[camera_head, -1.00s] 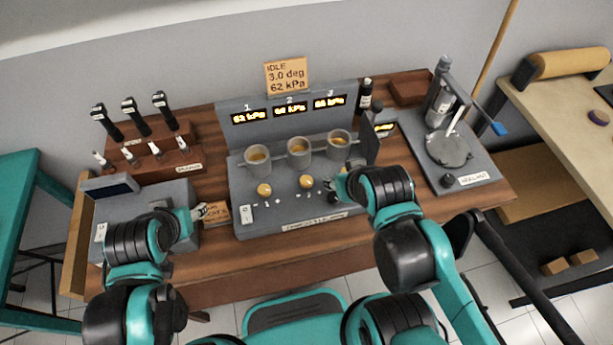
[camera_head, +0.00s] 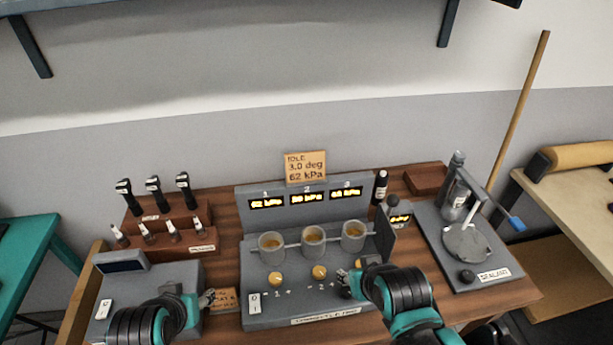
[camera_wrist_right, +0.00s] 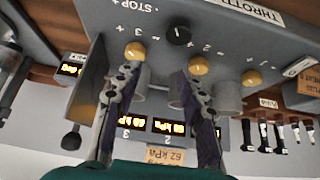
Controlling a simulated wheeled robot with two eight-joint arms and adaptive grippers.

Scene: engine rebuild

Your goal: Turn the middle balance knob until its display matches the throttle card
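The middle balance knob (camera_head: 319,272) is a yellow knob on the grey panel below display 2 (camera_head: 309,198); it also shows in the right wrist view (camera_wrist_right: 197,66). Display 2 is lit, but its digits are too blurred to read surely. The throttle card (camera_head: 305,167) above the panel reads IDLE, 3.0 deg, 62 kPa. My right gripper (camera_head: 347,282) is just right of the middle knob; in the right wrist view its two fingers (camera_wrist_right: 150,80) are spread with nothing between them. My left gripper (camera_head: 204,299) is at the panel's left, beside a tan label; its fingers are unclear.
Yellow knobs 1 (camera_head: 275,279) and 3 (camera_wrist_right: 135,51) flank the middle one, with a black knob (camera_wrist_right: 179,35) nearby. Metal cups (camera_head: 313,239) stand behind the knobs. A dark upright plate (camera_head: 385,240) borders the right side. A sealant stand (camera_head: 467,242) is farther right.

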